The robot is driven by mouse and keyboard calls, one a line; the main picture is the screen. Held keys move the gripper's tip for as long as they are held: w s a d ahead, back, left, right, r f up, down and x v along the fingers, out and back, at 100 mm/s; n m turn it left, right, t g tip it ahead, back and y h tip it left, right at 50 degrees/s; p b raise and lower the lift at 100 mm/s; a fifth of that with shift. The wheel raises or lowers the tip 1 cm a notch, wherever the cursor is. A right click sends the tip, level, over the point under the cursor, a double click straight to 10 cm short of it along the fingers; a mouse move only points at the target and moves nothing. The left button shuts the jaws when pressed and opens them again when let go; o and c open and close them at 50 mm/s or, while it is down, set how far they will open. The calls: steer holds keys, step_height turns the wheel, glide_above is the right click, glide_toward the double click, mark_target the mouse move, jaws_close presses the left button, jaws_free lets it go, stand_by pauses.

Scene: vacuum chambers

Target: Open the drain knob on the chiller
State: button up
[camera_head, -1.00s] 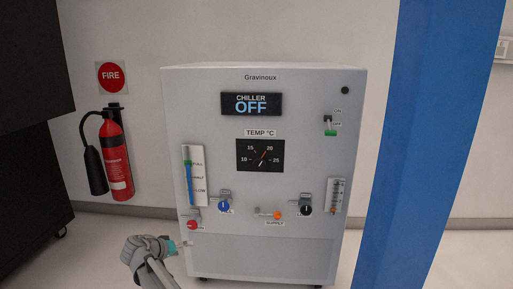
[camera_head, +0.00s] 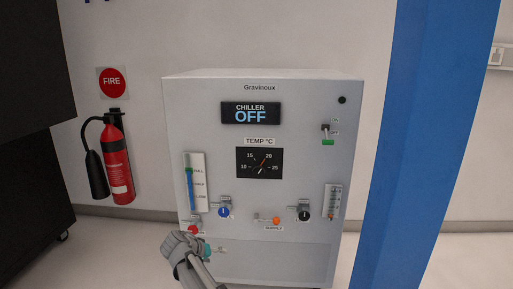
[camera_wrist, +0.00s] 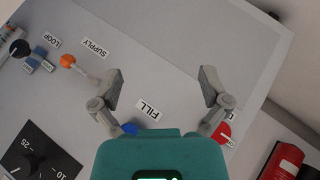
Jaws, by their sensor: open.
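The chiller (camera_head: 300,160) is a white cabinet with a display reading OFF. A red knob (camera_head: 193,231) sits at its lower left, partly covered by my arm in the head view. In the wrist view the red knob (camera_wrist: 222,133) is beside and partly behind my right-hand finger; its label is mostly hidden. My gripper (camera_wrist: 162,80) is open and empty, facing the front panel. The blue knob (camera_wrist: 130,128), near the FILL label, is partly hidden by the gripper body. In the head view my gripper (camera_head: 218,250) is low, right of and below the red knob.
The orange supply knob (camera_head: 276,221) and a black knob (camera_head: 304,214) are farther right. A level gauge (camera_head: 194,183) stands above the red knob. A fire extinguisher (camera_head: 117,160) hangs on the left wall. A blue post (camera_head: 430,130) stands at the right. The lower panel is bare.

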steer(key=s+d+r+m+g+y+p, duration=0.1)
steer(key=s+d+r+g+p, duration=0.15)
steer(key=d, duration=0.65)
steer(key=s+d+r+g+y+p, duration=0.15)
steer(key=s+d+p, duration=0.25)
steer(key=d, duration=0.6)
steer(key=s+d+r+g+y+p, duration=0.2)
steer(key=s+d+r+y+p, duration=0.3)
steer(key=s+d+p, duration=0.55)
step_height(320, 180, up, 38)
steer(key=d+p, duration=0.1)
steer(key=p, duration=3.4)
steer(key=shift+s+d+m+h, duration=0.2)
steer(key=shift+d+m+h, duration=0.2)
steer(key=shift+h, duration=0.05)
